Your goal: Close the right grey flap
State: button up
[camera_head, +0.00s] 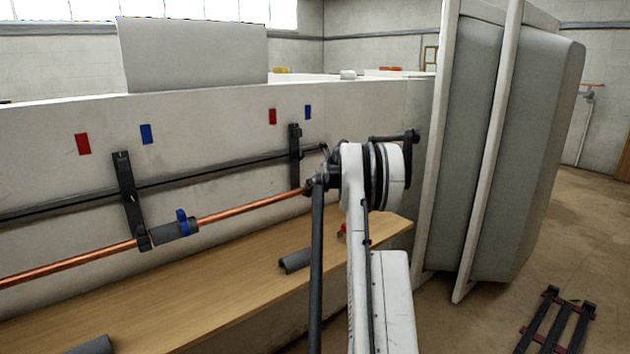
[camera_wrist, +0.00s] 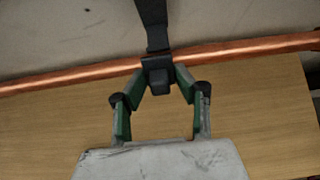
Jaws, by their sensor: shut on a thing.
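In the wrist view a dark grey flap (camera_wrist: 159,76) sits at the lower end of a black bracket (camera_wrist: 154,25), at the copper pipe (camera_wrist: 240,49). My gripper (camera_wrist: 162,82) has its green-padded fingers closed on both sides of this flap. The pipe passes at the flap; whether the flap is latched cannot be told. In the head view the right bracket (camera_head: 295,155) stands on the wall panel, and my arm hides its flap and my fingertips. The left bracket (camera_head: 130,200) meets the copper pipe (camera_head: 70,265) at its lower end.
A grey sleeve with a blue clip (camera_head: 178,228) is around the pipe beside the left bracket. A wooden shelf (camera_head: 200,285) runs below, with a loose grey piece (camera_head: 295,261). Tall grey panels (camera_head: 480,150) stand at the right. A dark rack (camera_head: 557,320) lies on the floor.

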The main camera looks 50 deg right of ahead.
jog(key=shift+w+d+r+g+y+p, duration=0.15)
jog(key=shift+w+g+p, duration=0.1)
jog(key=shift+g+p, duration=0.55)
jog(key=shift+w+a+r+g+y+p, duration=0.1)
jog(key=shift+w+r+g+y+p, duration=0.1)
jog(key=shift+g+p, duration=0.6)
jog(key=shift+w+d+r+g+y+p, duration=0.15)
jog(key=shift+w+g+p, duration=0.2)
jog(key=shift+p, duration=0.85)
jog(key=shift+f+g+p, duration=0.2)
jog(key=shift+g+p, duration=0.45)
jog(key=shift+p, duration=0.4)
jog(key=o, duration=0.9)
jog(key=shift+w, duration=0.1)
jog(key=v, duration=1.2)
jog(key=shift+d, duration=0.1)
